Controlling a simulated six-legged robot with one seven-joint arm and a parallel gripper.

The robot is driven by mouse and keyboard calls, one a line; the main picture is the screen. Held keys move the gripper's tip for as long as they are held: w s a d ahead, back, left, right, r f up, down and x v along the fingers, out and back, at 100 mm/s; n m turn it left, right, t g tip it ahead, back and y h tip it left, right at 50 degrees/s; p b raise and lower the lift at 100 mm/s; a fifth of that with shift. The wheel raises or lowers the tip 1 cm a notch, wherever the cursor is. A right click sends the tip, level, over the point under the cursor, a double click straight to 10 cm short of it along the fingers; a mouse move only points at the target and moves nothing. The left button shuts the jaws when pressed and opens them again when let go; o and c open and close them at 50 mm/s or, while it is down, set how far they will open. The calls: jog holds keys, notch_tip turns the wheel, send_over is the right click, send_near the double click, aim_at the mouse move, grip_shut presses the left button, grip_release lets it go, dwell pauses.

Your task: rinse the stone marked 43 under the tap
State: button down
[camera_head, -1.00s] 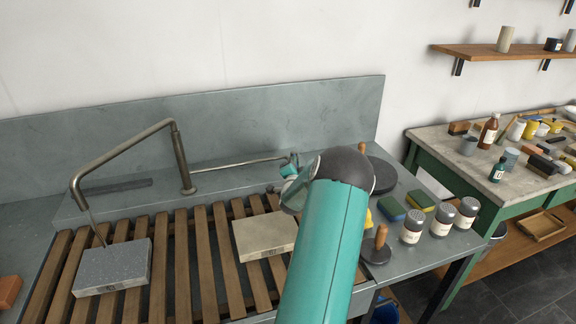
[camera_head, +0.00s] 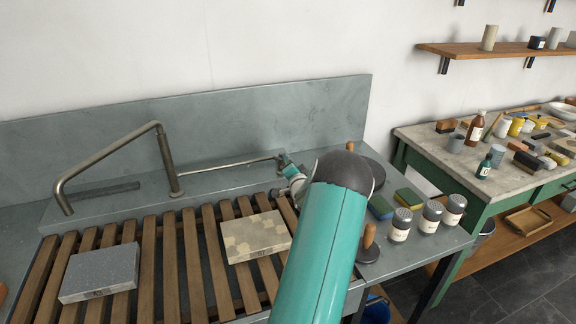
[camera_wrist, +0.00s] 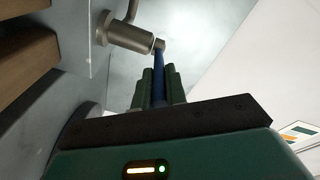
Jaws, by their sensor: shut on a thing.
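A grey stone (camera_head: 100,272) lies on the slatted rack at left; the number on its front face is too small to read surely. A beige, mottled stone (camera_head: 257,236) lies on the rack to its right, with a mark that looks like 61 or 67. The bent tap spout (camera_head: 110,164) ends above the grey stone's back left; no stream shows. My gripper (camera_head: 284,163) is at the far right end of the tap's thin pipe. In the wrist view, its green fingers (camera_wrist: 158,82) are shut on a blue tap lever (camera_wrist: 160,68) beside a metal valve (camera_wrist: 125,33).
The wooden slat rack (camera_head: 190,262) fills the sink. Shaker jars (camera_head: 432,216), sponges (camera_head: 408,199) and a wooden-handled disc (camera_head: 367,250) stand on the right ledge. A green bench (camera_head: 420,150) with bottles is farther right. My arm covers the front middle.

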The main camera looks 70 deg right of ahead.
jog(key=shift+w, duration=0.1)
jog(key=c, duration=1.4)
grip_release()
jog(key=shift+c, duration=0.2)
jog(key=v, duration=1.4)
